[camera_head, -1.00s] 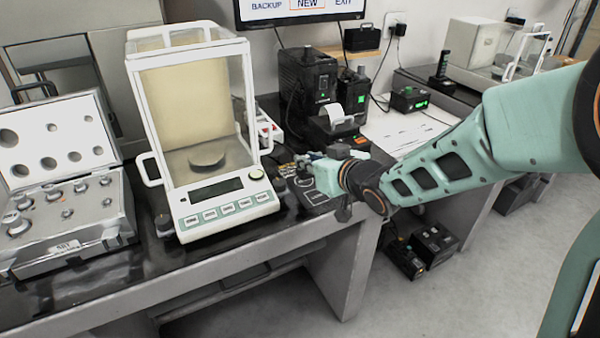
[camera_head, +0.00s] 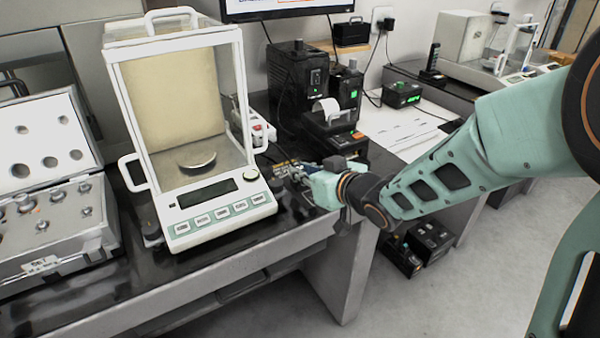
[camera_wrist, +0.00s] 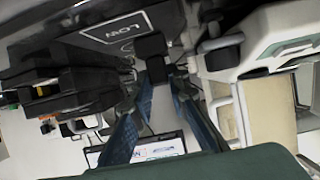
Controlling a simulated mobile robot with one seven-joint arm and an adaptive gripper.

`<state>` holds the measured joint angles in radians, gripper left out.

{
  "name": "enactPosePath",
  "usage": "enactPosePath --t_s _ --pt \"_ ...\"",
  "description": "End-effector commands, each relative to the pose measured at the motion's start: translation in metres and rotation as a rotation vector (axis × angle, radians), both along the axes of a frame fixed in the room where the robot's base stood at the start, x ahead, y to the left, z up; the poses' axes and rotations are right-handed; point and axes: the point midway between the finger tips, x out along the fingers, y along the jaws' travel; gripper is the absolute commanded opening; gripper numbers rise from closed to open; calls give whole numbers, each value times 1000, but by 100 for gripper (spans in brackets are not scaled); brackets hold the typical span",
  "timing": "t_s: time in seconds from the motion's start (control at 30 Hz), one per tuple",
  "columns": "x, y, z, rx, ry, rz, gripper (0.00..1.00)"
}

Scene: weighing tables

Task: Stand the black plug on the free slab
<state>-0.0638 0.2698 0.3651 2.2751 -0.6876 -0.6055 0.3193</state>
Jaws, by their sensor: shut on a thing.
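My gripper (camera_head: 296,174) is over the dark bench top, just right of the balance. In the wrist view its two blue fingers (camera_wrist: 164,82) close on the black plug (camera_wrist: 151,46), a dark block-like piece at the fingertips. A dark slab marked LOW (camera_wrist: 124,34) lies beyond the plug. I cannot tell whether the plug touches it. In the head view the plug is too small and covered to make out, and a dark slab (camera_head: 308,198) shows only partly beside my gripper. Which slab is free is unclear.
A black printer unit (camera_head: 330,122) stands behind. An open weight case (camera_head: 55,215) is at far left. The bench's front edge is near.

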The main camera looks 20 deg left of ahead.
Motion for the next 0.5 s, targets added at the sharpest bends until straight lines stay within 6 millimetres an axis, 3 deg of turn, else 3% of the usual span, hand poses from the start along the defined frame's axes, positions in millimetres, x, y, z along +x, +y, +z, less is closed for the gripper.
enactPosePath --t_s 0.27,0.3,0.43,0.5 --pt "0 0 -4 0 0 0 0" --pt "0 0 -4 0 0 0 16" --pt "0 0 -3 0 0 0 31" --pt "0 0 -3 0 0 0 33"
